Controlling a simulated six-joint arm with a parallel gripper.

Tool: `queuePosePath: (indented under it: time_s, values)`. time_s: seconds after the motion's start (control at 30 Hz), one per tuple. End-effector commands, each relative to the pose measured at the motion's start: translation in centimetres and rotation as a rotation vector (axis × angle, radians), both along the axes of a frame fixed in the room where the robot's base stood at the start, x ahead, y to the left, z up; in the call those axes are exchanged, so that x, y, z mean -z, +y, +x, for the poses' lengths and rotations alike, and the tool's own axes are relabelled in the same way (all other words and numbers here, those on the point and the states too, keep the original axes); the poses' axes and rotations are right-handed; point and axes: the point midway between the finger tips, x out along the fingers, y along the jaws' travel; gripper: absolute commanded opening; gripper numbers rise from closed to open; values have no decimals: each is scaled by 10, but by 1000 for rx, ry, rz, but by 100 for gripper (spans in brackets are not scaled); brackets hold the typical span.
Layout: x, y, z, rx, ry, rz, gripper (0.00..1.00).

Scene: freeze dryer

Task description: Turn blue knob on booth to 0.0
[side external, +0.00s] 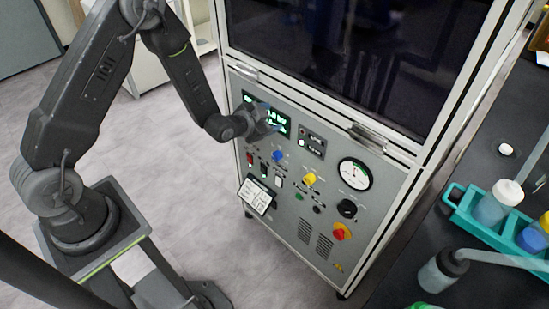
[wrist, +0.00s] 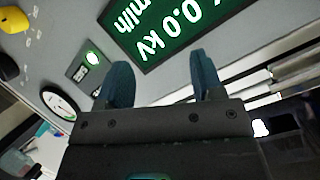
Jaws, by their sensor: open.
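The blue knob (side external: 277,156) is on the grey front panel of the booth (side external: 325,215), below the green-lit display (side external: 281,117). My gripper (side external: 270,115) is in front of the display, above the blue knob and apart from it. In the wrist view my gripper (wrist: 160,80) shows two separated fingers with nothing between them. The display (wrist: 165,28) lies just beyond the fingertips there, upside down, and reads 0.0 kV with ml/h beside it. The blue knob does not show in the wrist view.
A yellow knob (side external: 309,179), a round gauge (side external: 355,173), a black knob (side external: 347,208) and a red-yellow switch (side external: 341,231) share the panel. Handles (side external: 368,136) jut out above it. A bench with a teal bottle rack (side external: 468,216) stands at right.

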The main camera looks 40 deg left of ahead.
Motion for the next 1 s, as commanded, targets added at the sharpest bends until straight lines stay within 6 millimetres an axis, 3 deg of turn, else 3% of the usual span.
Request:
queuePosePath:
  time_s: [0.03, 0.23, 0.4, 0.5, 0.63, 0.77, 1.0]
  values:
    - [21, 1, -3, 9, -15, 12, 61]
    - [87, 2, -23, 39, -137, 67, 61]
    - [139, 1, -61, 48, -250, 113, 61]
    - [159, 0, -85, 46, -306, 135, 61]
    - [173, -2, -107, 40, -356, 154, 61]
    - [178, -2, -115, 36, -380, 163, 61]
    - [177, -2, -88, 36, -387, 164, 61]
